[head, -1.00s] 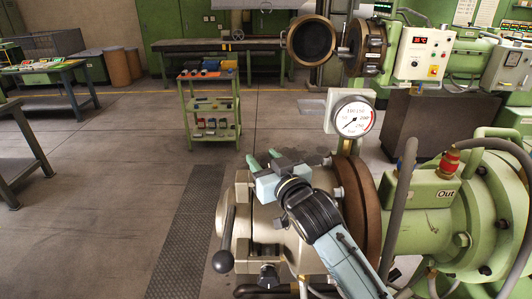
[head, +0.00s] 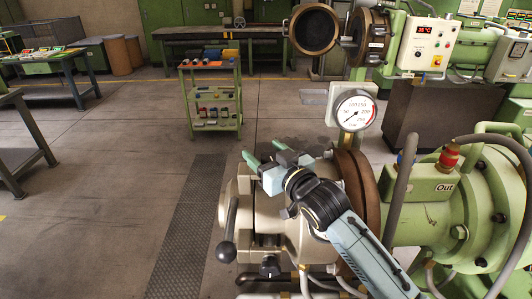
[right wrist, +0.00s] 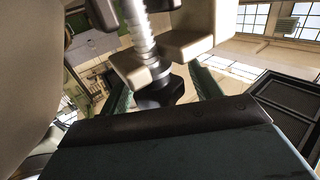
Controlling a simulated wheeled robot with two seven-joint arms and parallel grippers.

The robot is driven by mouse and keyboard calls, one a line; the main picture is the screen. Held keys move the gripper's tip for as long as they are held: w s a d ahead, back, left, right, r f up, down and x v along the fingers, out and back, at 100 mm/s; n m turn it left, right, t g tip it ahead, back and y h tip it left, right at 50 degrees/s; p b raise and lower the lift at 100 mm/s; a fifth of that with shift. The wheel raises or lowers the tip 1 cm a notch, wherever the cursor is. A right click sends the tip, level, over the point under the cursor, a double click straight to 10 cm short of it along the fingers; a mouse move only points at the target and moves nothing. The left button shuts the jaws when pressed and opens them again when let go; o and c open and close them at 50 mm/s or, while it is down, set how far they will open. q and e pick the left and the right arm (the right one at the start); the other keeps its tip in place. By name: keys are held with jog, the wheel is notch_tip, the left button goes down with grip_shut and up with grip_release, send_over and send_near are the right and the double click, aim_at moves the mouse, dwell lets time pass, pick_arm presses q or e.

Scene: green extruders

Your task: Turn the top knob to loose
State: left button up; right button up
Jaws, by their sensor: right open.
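The extruder head (head: 265,212) is a beige flanged block at the front of the green machine. My right gripper (head: 263,154) is over its top left part, with its green fingers spread apart. In the right wrist view, a black knob (right wrist: 158,90) on a silver threaded rod (right wrist: 139,30) lies between the open fingers (right wrist: 163,98). I cannot tell whether the fingers touch it. In the head view this knob is hidden by my gripper. A second dark knob (head: 270,266) shows low on the block. My left gripper is out of view.
A pressure gauge (head: 355,111) stands right behind my arm. A lever with a ball end (head: 227,252) sticks out at the block's left. Grey hoses (head: 398,195) and the green barrel (head: 455,225) are at the right. The floor to the left is free, beyond it a green cart (head: 211,100).

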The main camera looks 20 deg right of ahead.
aim_at(266, 152)
notch_tip(266, 152, up, 10)
dwell(0.5)
